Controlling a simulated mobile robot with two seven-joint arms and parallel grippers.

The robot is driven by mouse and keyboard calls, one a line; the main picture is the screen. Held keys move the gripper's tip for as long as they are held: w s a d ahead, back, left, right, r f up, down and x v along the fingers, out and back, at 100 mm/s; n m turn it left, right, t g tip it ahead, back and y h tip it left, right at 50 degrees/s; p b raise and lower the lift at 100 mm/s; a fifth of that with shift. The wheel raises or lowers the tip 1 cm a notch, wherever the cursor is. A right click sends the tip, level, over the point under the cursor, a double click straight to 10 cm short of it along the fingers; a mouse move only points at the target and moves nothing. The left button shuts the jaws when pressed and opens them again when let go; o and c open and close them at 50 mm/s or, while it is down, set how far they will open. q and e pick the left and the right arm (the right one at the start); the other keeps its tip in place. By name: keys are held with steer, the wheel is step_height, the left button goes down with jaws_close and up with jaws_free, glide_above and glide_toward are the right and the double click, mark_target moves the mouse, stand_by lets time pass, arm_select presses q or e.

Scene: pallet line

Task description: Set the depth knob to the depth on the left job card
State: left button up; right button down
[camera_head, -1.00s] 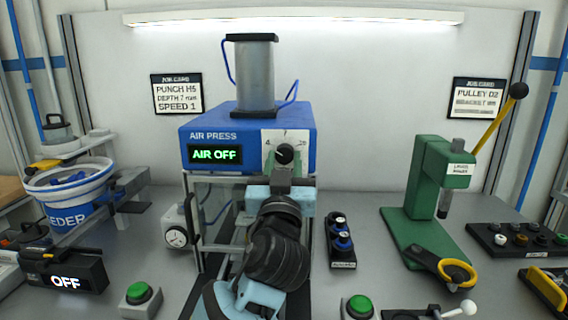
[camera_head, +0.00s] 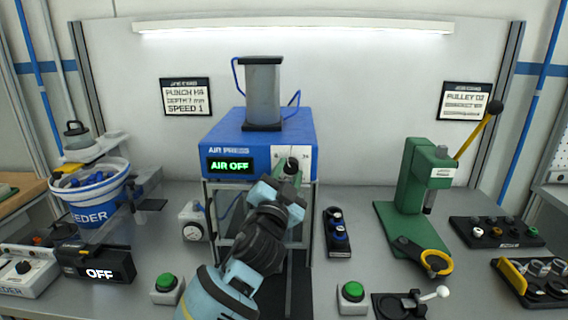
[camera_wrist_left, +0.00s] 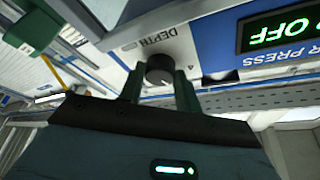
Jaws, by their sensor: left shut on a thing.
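The left job card (camera_head: 187,97) hangs on the back wall and reads "DEPTH 7 mm" and "SPEED 1". The depth knob (camera_wrist_left: 159,68) is dark and round, on a pale dial plate (camera_head: 279,155) at the front of the blue air press (camera_head: 250,132). My left gripper (camera_wrist_left: 160,78) is shut on the knob, with one green finger on each side. In the head view my left gripper (camera_head: 290,171) covers much of the dial's lower part. I cannot read the knob's setting. My right gripper is not in view.
The press display (camera_head: 230,165) reads "AIR OFF". A round gauge (camera_head: 195,231) stands left of the press frame, and a small rack (camera_head: 338,240) stands right of it. Green buttons (camera_head: 166,283) (camera_head: 352,291) sit in front. A green lever press (camera_head: 408,195) stands at right.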

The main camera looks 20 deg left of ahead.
arm_select(q)
steer(key=shift+s+a+r+m+h+p, duration=0.1)
steer(key=shift+r+m+h+p, duration=0.45)
steer(key=shift+m, duration=0.55)
steer(key=shift+f+m+g+h+p, duration=0.1)
steer(key=shift+m+g+h+p, duration=0.25)
steer(key=shift+m, duration=0.45)
steer(key=shift+f+m+g, duration=0.1)
steer(key=shift+m+g, duration=0.15)
steer(key=shift+m, duration=0.45)
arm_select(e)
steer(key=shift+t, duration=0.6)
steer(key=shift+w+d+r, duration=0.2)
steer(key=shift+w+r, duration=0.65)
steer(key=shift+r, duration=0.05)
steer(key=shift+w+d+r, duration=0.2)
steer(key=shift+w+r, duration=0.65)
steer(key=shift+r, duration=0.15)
arm_select(q)
steer(key=o, duration=1)
steer(key=shift+f, duration=0.15)
steer(key=shift+s+f, duration=0.2)
steer(key=shift+s, duration=0.3)
steer(key=shift+r+v, duration=0.2)
steer(key=shift+v, duration=3.15)
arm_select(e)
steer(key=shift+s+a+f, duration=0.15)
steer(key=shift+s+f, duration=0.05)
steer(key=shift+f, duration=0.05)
